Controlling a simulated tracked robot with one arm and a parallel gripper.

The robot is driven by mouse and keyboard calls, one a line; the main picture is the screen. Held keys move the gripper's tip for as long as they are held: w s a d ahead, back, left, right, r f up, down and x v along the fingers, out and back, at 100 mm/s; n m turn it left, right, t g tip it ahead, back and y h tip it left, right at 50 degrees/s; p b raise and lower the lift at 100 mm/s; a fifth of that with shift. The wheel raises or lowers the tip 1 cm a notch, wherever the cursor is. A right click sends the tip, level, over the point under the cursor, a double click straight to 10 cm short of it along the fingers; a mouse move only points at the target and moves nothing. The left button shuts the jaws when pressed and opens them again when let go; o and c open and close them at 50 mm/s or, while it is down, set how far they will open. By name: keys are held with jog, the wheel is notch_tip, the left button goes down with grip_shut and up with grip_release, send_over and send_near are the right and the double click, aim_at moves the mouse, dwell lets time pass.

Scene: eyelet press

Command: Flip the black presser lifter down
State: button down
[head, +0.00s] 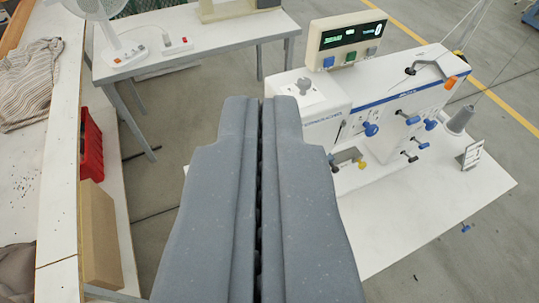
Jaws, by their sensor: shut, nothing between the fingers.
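The white eyelet press (385,100) stands on a white table at the right. Small black-ended levers (411,157) stick out of its front, low on the right side. A dark lever or hook (428,69) also sits on top at the right end. I cannot tell for sure which of these is the black presser lifter, or whether it is up or down. My grey gripper (262,103) fills the middle foreground, left of the press, with its fingers shut and empty. It appears apart from the levers and hides part of the press's left lower side.
Blue knobs (371,129) stick out of the press front. A thread cone (459,119) and a small stand (472,155) are at right. A display box (345,40) tops the press.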

jog(key=w+d+f+n+g+y, duration=0.1)
jog(key=w+d+f+n+g, duration=0.1)
jog(key=w+f, duration=0.6)
jog(key=w+d+f+n+g+y, duration=0.2)
jog(key=w+f+g, duration=0.3)
jog(key=w+f, duration=0.4)
notch_tip(320, 180, down, 4)
jog(key=shift+d+r+y+p, duration=0.2)
jog(key=shift+d+y+p, duration=0.05)
jog(key=shift+y+p, duration=0.05)
jog(key=shift+w, duration=0.15)
jog(key=x, duration=0.9)
jog(key=shift+f+p, duration=0.15)
jog(key=shift+p, duration=0.15)
notch_tip(320, 180, down, 3)
jog(key=shift+w+a+f, duration=0.1)
jog(key=shift+w+a, duration=0.05)
jog(key=shift+w, duration=0.05)
jog(key=shift+w+f, duration=0.1)
jog(key=shift+f, duration=0.45)
